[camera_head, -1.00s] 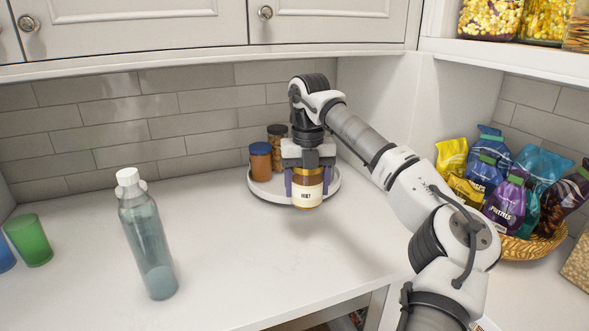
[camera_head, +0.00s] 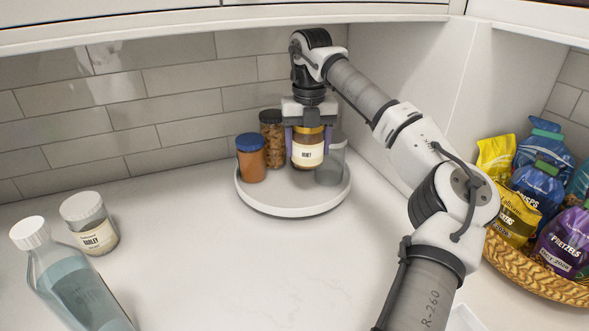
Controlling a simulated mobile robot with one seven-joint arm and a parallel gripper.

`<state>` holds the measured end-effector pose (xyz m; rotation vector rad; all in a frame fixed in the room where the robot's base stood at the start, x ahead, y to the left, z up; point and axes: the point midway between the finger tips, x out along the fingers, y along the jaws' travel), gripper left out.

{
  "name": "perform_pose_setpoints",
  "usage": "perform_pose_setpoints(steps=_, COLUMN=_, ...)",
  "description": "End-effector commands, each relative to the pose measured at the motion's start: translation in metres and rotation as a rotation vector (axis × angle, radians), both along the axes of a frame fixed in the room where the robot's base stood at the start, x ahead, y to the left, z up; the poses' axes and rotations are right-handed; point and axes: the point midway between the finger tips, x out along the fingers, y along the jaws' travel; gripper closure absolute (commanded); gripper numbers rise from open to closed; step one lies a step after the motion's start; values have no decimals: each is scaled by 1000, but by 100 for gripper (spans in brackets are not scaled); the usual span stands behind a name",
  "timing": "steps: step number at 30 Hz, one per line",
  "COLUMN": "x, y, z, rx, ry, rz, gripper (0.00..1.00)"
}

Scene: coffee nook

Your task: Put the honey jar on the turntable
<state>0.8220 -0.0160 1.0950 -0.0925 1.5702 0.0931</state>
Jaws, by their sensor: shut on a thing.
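The honey jar (camera_head: 308,153), amber with a pale label, is upright between the two purple fingers of my gripper (camera_head: 308,142), which comes down from above and is shut on it. The jar is over the back half of the round white turntable (camera_head: 285,208). I cannot tell whether its base touches the turntable. An orange jar with a blue lid (camera_head: 251,160) and a dark-lidded jar of brown pieces (camera_head: 272,140) stand on the turntable to its left. A clear grey glass jar (camera_head: 331,165) stands close on its right.
A barley jar (camera_head: 90,225) and a blue-tinted bottle (camera_head: 72,285) stand at the left. A wicker basket (camera_head: 535,270) of snack bags is at the right. The front of the turntable and the middle of the counter are clear.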

Motion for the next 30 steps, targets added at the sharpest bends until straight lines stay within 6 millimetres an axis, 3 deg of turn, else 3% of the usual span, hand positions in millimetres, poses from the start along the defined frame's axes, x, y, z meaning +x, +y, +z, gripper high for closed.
perform_pose_setpoints(steps=9, x=-1, y=0, z=-47, rx=2, ry=2, rz=1, gripper=72)
perform_pose_setpoints(steps=22, x=-1, y=0, z=-93, rx=1, ry=1, rz=1, gripper=72)
perform_pose_setpoints(steps=30, x=0, y=0, z=-99, rx=1, ry=-1, rz=1, gripper=72)
